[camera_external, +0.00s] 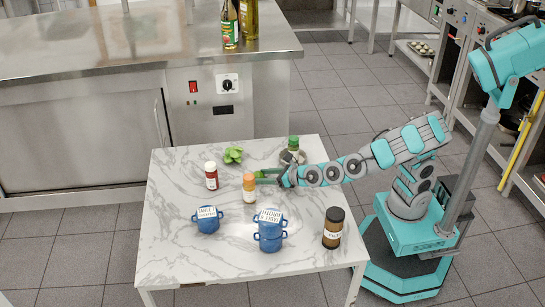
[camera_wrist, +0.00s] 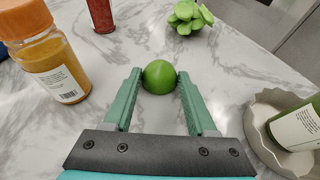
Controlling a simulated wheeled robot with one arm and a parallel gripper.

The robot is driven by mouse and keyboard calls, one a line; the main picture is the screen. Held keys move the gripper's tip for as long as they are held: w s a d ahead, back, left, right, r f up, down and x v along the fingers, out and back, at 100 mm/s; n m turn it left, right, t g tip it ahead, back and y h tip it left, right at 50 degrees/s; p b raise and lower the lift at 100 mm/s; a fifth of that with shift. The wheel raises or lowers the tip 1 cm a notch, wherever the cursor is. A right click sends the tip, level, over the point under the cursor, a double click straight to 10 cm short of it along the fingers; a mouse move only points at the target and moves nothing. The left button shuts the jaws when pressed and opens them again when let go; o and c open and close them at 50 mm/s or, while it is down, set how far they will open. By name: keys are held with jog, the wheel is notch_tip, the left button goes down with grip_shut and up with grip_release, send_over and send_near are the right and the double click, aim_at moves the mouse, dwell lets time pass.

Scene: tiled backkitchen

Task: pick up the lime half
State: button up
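The lime half (camera_wrist: 159,77) is a bright green dome on the marble table in the wrist view. It sits between the tips of my gripper (camera_wrist: 159,84), one green finger on each side. The fingers are apart with slim gaps beside the lime; firm contact is not visible. In the external view my gripper (camera_external: 264,178) is low over the table, just right of the orange-capped spice bottle. The lime cannot be made out clearly from the green fingers there.
The orange-capped bottle (camera_wrist: 50,62) stands close left of my fingers. A bowl (camera_wrist: 258,116) holding a green-capped bottle (camera_external: 293,145) is close right. A red bottle (camera_external: 211,177) and green succulent (camera_external: 233,155) stand behind. Blue pots (camera_external: 207,222) and a brown jar (camera_external: 333,230) stand in front.

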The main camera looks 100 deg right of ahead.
jog(key=c, duration=0.8)
